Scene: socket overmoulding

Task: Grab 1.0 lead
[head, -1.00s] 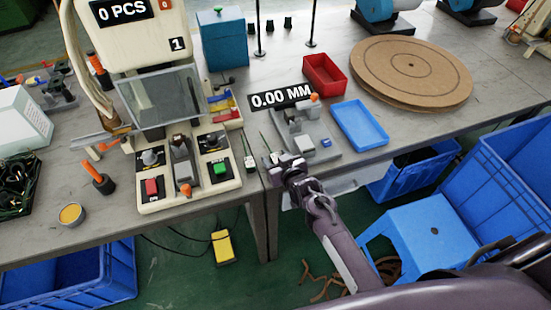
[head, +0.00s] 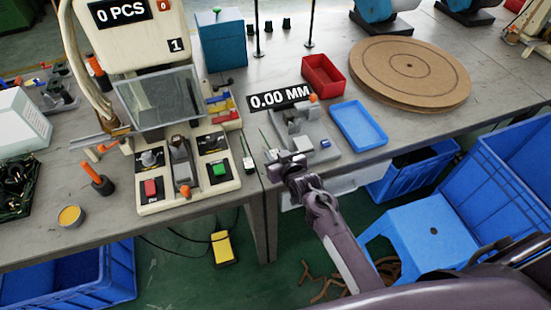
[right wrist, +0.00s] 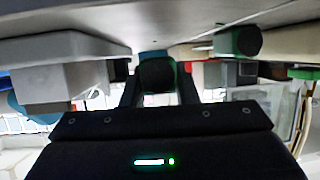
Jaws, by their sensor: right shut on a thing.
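My right gripper (head: 276,160) is at the table's front edge, just right of the press machine and in front of the grey measuring fixture. It is shut on a dark lead. A thin dark green strand (head: 264,138) shows just behind its fingertips in the head view. In the right wrist view a dark, green-edged end of the lead (right wrist: 157,75) sits between the two fingers (right wrist: 158,92). Another dark strand (head: 247,150) lies beside the machine. More dark green leads (head: 18,190) lie in a black tray at the far left. My left gripper is not in view.
The press machine (head: 150,100) stands left of the gripper. The grey fixture (head: 300,140), a blue tray (head: 358,126) and a red tray (head: 322,76) lie to its right. A round brown board (head: 408,66) is farther back. A blue stool (head: 425,235) stands below the edge.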

